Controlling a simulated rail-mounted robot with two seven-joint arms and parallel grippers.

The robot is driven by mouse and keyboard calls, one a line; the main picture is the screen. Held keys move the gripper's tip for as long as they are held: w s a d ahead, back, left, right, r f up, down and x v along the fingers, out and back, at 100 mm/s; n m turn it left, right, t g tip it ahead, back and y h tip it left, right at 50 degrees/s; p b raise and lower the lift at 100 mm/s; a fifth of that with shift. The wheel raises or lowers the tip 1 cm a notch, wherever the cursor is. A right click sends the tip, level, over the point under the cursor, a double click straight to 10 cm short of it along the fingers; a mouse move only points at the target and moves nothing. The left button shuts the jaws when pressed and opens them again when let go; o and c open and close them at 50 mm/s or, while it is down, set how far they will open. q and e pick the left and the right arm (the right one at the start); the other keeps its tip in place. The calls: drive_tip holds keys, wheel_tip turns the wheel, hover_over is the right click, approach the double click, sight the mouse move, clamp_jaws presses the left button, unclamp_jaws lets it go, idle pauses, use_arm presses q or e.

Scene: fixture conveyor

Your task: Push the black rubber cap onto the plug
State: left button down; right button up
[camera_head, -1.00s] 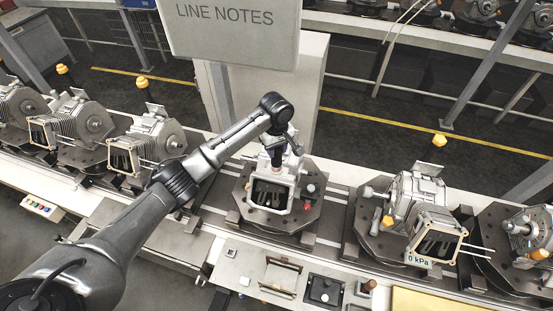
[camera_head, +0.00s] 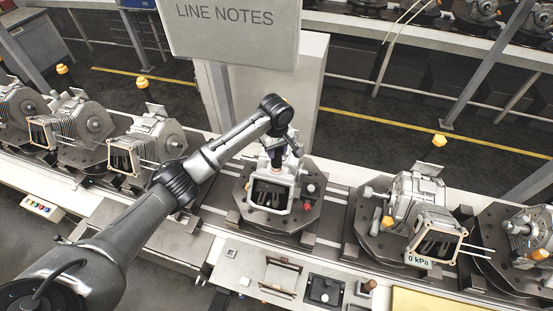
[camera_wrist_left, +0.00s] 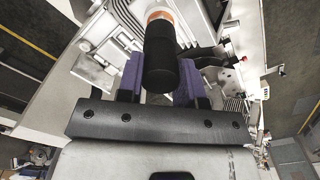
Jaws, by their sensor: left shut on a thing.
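The black rubber cap (camera_wrist_left: 160,62) is a dark cylinder between the purple fingers of my left gripper (camera_wrist_left: 161,82). The gripper is shut on it. An orange band and a pale part (camera_wrist_left: 158,14) show at the cap's far end; I cannot tell whether these belong to the plug or how far the cap is seated. In the head view my left gripper (camera_head: 276,157) points down over the middle engine (camera_head: 271,194), and the arm hides the plug there. My right gripper is not in view.
The middle engine sits on a dark octagonal fixture plate (camera_head: 243,222) on the conveyor. Finned engines (camera_head: 150,145) stand to the left, and another engine (camera_head: 415,195) with a "0 kPa" gauge stands to the right. A "LINE NOTES" board (camera_head: 235,40) hangs behind. A control panel (camera_head: 322,290) is in front.

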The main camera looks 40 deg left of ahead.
use_arm(q)
drive_tip(key=shift+f, duration=0.25)
drive_tip(key=c, duration=0.7)
unclamp_jaws()
drive_tip(key=shift+r, duration=0.1)
wheel_tip(320, 180, up, 6)
drive_tip(key=shift+r+b, duration=0.1)
drive_tip(key=shift+b, duration=0.8)
wheel_tip(320, 180, up, 8)
drive_tip(key=p, duration=0.1)
drive_tip(key=shift+f, duration=0.25)
